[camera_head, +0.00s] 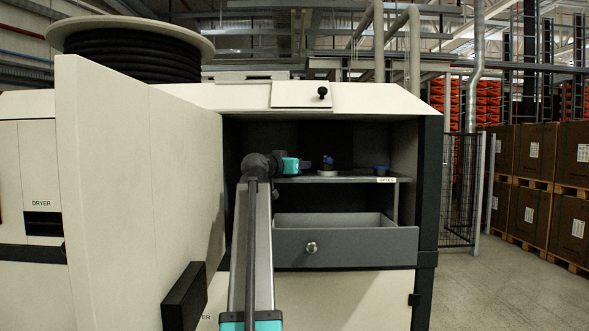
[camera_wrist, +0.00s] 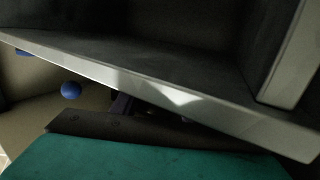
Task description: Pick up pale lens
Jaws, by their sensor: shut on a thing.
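My gripper (camera_head: 308,165) reaches into the open cabinet, low over its upper shelf (camera_head: 350,180). It is shut, with its dark fingertips at a small dark and blue piece with a pale round base (camera_head: 328,173). This seems to be the pale lens, but it is too small to tell clearly. In the wrist view the dark fingers (camera_wrist: 121,104) show only partly, and what they hold is mostly hidden. A second blue-topped piece (camera_head: 381,170) stands farther right on the shelf. A blue ball (camera_wrist: 70,90) shows at left in the wrist view.
Below the shelf a grey drawer (camera_head: 345,246) with a round knob (camera_head: 311,247) stands partly open. The cabinet door (camera_head: 140,190) stands open at left, close to my arm. The cabinet's right wall and top bound the space. Boxes (camera_head: 535,150) stand far right.

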